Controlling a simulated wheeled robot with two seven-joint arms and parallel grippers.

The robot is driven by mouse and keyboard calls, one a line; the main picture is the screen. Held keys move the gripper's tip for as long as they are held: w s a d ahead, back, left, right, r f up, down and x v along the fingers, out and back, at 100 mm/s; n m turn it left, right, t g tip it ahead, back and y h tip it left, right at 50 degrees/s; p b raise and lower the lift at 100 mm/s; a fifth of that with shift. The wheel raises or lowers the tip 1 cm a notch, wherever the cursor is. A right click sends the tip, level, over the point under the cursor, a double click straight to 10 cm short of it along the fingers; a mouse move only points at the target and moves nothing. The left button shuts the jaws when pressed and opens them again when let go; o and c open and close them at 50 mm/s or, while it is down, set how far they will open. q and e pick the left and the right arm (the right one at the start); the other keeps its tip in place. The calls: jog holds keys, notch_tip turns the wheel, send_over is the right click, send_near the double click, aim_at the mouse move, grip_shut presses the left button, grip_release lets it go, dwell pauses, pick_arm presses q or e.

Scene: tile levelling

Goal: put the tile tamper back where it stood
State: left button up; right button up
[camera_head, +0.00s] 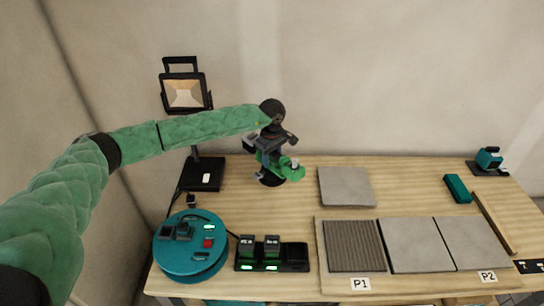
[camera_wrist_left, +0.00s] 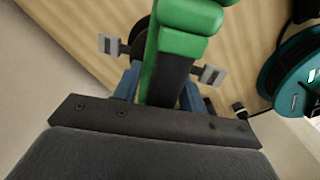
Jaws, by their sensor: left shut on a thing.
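My left gripper (camera_head: 267,152) is shut on the green tile tamper (camera_head: 291,170) near the back left of the wooden table. In the left wrist view the tamper's green and black body (camera_wrist_left: 180,45) sits between the fingers. A dark round part (camera_head: 270,180) shows just below the tamper in the head view. I cannot tell whether it is the tamper's foot or a stand, nor whether the tamper touches the table. My gripper hides part of the tamper. My right gripper is in neither view.
A work lamp (camera_head: 184,92) and teal round device (camera_head: 190,262) stand left. A charger with two batteries (camera_head: 260,250) is in front. A loose grey tile (camera_head: 345,187) lies right of the tamper, behind the tile board (camera_head: 400,283). A teal block (camera_head: 457,188) lies farther right.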

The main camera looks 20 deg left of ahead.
aim_at(272, 163)
pick_arm(q)
jog(key=shift+w+f, duration=0.1)
jog(key=shift+f, duration=2)
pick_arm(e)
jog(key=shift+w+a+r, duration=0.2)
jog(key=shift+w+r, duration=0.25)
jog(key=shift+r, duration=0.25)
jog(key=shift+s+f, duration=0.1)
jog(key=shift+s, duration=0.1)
pick_arm(q)
jog(key=shift+b, duration=0.4)
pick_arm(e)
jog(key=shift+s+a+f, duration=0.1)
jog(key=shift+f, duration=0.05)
pick_arm(q)
jog(key=shift+f+b, duration=0.1)
jog(key=shift+b, duration=0.25)
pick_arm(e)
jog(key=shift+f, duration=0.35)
